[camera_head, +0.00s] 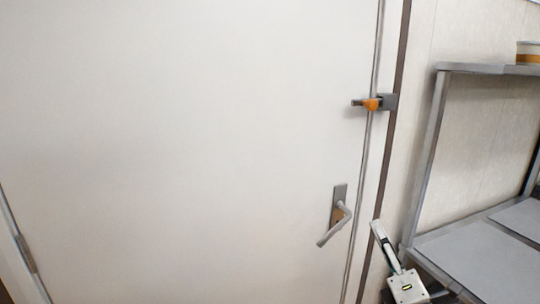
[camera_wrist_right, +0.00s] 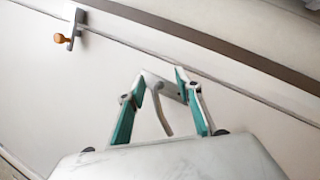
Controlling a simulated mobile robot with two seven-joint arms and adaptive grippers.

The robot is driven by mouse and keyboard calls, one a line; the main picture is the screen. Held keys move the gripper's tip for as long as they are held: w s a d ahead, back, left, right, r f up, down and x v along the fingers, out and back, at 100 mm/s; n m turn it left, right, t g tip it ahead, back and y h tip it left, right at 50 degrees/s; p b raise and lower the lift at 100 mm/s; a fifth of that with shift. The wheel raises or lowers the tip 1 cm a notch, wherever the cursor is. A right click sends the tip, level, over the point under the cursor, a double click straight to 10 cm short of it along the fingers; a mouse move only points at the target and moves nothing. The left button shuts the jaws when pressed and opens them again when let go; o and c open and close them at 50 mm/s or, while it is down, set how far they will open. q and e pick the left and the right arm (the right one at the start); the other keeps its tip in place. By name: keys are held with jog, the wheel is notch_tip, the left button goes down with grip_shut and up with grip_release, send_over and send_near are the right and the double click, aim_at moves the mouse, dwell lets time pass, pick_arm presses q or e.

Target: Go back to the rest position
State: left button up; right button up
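A closed-looking white door (camera_head: 190,130) fills most of the head view. Its grey lever handle (camera_head: 337,217) sits low near the right edge, tilted downward to the left. A latch with an orange knob (camera_head: 372,104) is higher on the door edge; it also shows at upper left in the right wrist view (camera_wrist_right: 64,38). My right gripper (camera_head: 378,232) is at the lower right, apart from the handle. In the right wrist view its teal fingers (camera_wrist_right: 158,88) are spread and empty, with the handle visible beyond, between them. My left gripper is not in view.
A grey metal shelf rack (camera_head: 437,135) stands right of the door, close to my right gripper. A container with an orange band (camera_head: 528,52) is on its top shelf. A lower shelf holds flat grey panels (camera_head: 480,262). The space before the door looks clear.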

jog(key=s+a+f+m+g, duration=0.1)
jog(key=s+f+m+g, duration=0.2)
jog(key=s+f+m, duration=0.5)
jog(key=s+a+f+m+g+p, duration=0.15)
jog(key=s+f, duration=0.25)
jog(key=f, duration=0.8)
jog(key=s+a+f+m+g, duration=0.2)
jog(key=s+f+m+g, duration=0.3)
jog(key=f, duration=0.6)
jog(key=s+a+f+m+g, duration=0.1)
jog(key=s+a+f+m, duration=0.1)
jog(key=s+f+m, duration=0.4)
jog(key=s, duration=0.5)
jog(key=shift+a+f, duration=0.3)
jog(key=shift+f, duration=0.05)
jog(key=shift+s+m, duration=0.1)
jog(key=shift+m, duration=0.15)
